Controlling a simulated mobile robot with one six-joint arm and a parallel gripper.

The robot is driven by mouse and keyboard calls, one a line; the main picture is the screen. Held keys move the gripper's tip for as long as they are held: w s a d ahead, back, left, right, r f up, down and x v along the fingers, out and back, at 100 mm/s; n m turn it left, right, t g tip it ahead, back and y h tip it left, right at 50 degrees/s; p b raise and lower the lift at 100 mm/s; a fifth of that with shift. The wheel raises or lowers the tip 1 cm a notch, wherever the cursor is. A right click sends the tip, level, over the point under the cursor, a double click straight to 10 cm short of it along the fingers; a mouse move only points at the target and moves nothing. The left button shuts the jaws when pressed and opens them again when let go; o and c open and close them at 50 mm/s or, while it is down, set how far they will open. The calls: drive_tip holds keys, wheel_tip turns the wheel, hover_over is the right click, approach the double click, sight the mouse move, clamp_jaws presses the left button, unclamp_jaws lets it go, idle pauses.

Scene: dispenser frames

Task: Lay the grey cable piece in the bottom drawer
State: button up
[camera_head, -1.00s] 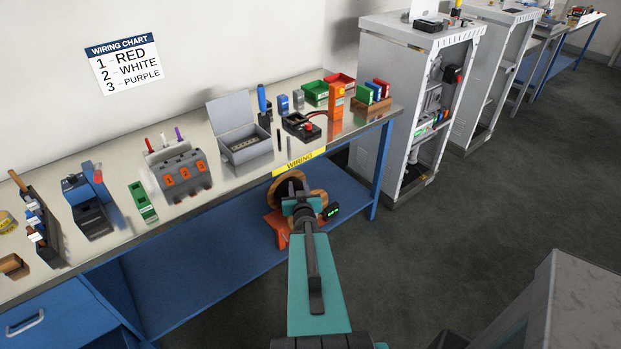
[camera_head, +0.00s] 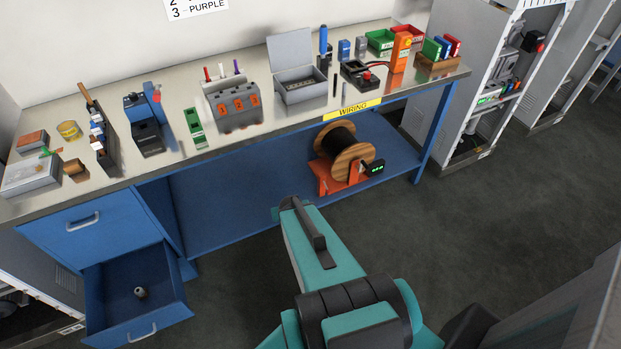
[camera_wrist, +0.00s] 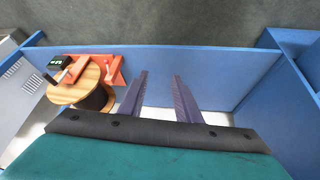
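The bottom drawer (camera_head: 105,325) is pulled open at the left end of the bench. A small grey cylindrical thing (camera_head: 140,292) lies on its floor; I cannot tell what it is. Thin dark rods, one of them here (camera_head: 334,86), lie on the bench beside the grey open-lidded box. I cannot tell surely whether one is the grey cable piece. My gripper shows its two fingers apart with nothing between them in the wrist view (camera_wrist: 160,80). In the head view its fingers are hidden by my arm, in front of the lower shelf and apart from the drawer.
The blue closed drawer (camera_head: 82,222) sits above the open one. A wooden cable spool (camera_head: 350,163) on an orange stand rests on the lower shelf (camera_head: 225,195). Tools and boxes crowd the benchtop (camera_head: 240,140). Grey cabinets stand right. The dark floor is clear.

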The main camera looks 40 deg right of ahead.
drive_tip(key=s+a+f+n+g+y, duration=0.15)
drive_tip(key=s+a+f, duration=0.25)
drive_tip(key=a, duration=0.4)
drive_tip(key=s+a+f+n+g+y, duration=0.1)
drive_tip(key=s+a+f+g, duration=0.25)
drive_tip(key=a, duration=0.45)
drive_tip(key=s+a+n+g+b, duration=0.2)
drive_tip(key=s+a+g, duration=0.3)
drive_tip(key=s+a, duration=0.6)
drive_tip(key=s+n+y, duration=0.1)
drive_tip(key=s, duration=0.2)
drive_tip(key=shift+s+a+f, duration=0.2)
drive_tip(key=shift+f, duration=0.2)
drive_tip(key=shift+o, duration=0.2)
drive_tip(key=shift+a+n, duration=0.1)
drive_tip(key=shift+n, duration=0.15)
